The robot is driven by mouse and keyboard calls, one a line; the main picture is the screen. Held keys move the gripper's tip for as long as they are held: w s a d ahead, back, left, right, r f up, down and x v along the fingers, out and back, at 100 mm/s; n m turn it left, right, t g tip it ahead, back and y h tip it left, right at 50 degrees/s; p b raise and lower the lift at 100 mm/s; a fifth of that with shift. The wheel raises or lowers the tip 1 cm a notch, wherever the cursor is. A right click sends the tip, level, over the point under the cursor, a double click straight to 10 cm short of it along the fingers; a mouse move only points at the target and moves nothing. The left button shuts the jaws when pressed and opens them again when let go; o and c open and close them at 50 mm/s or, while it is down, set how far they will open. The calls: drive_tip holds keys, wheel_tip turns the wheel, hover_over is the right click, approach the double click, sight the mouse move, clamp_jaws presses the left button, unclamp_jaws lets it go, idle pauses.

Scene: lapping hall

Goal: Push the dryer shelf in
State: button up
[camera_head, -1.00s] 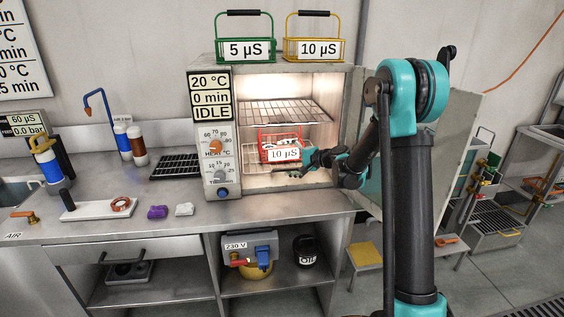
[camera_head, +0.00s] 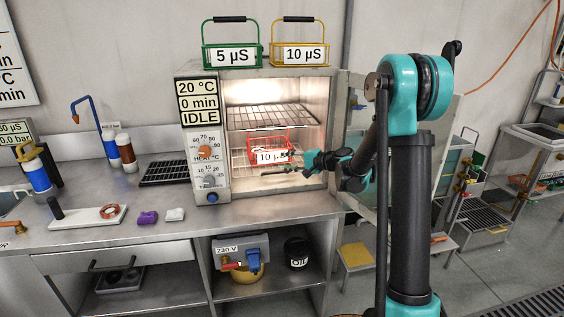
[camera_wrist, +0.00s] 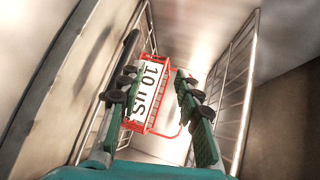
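The dryer (camera_head: 184,135) stands on the bench with its door (camera_head: 360,125) swung open to the right and its chamber lit. It has an upper wire shelf (camera_head: 270,116) and a lower wire shelf (camera_head: 239,158). A red wire basket labelled 10 µS (camera_head: 268,141) stands on the lower shelf. My gripper (camera_head: 285,168) reaches in from the right at the dryer mouth, low by the lower shelf's front. In the wrist view my gripper (camera_wrist: 155,88) has its fingers apart, with the red basket (camera_wrist: 151,113) beyond them. My fingers partly hide the basket and the shelf front.
A green 5 µS basket (camera_head: 231,57) and a yellow 10 µS basket (camera_head: 299,55) stand on the dryer.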

drive_tip(key=shift+f+v, duration=0.15)
drive_tip(key=shift+v, duration=0.8)
drive_tip(key=shift+f+v, duration=0.1)
drive_tip(key=shift+v, duration=0.8)
drive_tip(key=shift+s, duration=0.15)
drive_tip(key=s+d+f+n+g+h, duration=0.1)
drive_tip(key=s+d+f+n+h, duration=0.1)
drive_tip(key=s+d+f+h, duration=0.2)
drive_tip(key=s+d+f+n+g+h, duration=0.1)
drive_tip(key=s+d+f+h, duration=0.3)
drive_tip(key=s+d, duration=0.7)
drive_tip(key=s+d+f+n+h, duration=0.3)
drive_tip(key=s+d, duration=0.4)
drive_tip(key=s, duration=1.3)
drive_tip(key=shift+s+d+f+g+h, duration=0.2)
drive_tip(key=shift+d+f+g+h, duration=0.15)
drive_tip(key=shift+f+h, duration=0.6)
drive_tip(key=shift+r, duration=0.1)
